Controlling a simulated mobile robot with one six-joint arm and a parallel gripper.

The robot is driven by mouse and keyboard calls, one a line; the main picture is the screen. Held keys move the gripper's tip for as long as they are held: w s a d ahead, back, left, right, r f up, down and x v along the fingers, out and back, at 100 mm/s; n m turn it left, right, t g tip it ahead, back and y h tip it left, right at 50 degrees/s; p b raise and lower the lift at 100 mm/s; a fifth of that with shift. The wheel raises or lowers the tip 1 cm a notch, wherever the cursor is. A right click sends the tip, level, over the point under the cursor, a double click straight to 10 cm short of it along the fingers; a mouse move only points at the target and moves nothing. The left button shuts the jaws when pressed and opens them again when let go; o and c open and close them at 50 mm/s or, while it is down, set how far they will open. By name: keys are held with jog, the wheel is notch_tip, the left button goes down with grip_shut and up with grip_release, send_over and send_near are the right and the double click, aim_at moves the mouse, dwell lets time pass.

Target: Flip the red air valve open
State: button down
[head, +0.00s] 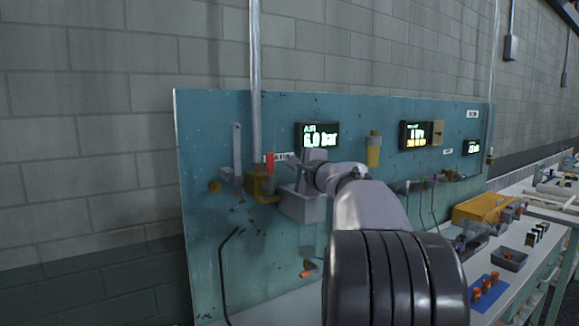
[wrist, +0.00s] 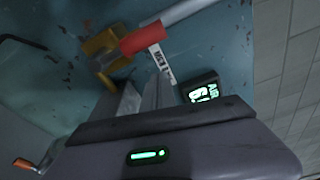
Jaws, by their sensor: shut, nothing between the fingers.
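The air valve is a yellow-brown body (head: 262,186) on the teal panel, at the foot of a vertical metal pipe. In the wrist view the red handle (wrist: 140,40) lies just beyond my fingertips, and the valve body (wrist: 104,48) is at upper left. My gripper (wrist: 143,92) is shut and empty. In the head view it is just right of the valve, its fingertips hard to make out. I see no clear contact with the handle.
The air display (head: 318,136) reads 6.0 bar, right of the valve; it is close beside my fingers in the wrist view (wrist: 202,90). An orange-handled part (head: 308,268) sits below. A yellow bin (head: 480,208) and a blue mat (head: 489,287) are on the bench at right.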

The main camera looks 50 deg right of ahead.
jog(key=v, duration=1)
jog(key=shift+a+f, duration=0.1)
jog(key=shift+f, duration=0.05)
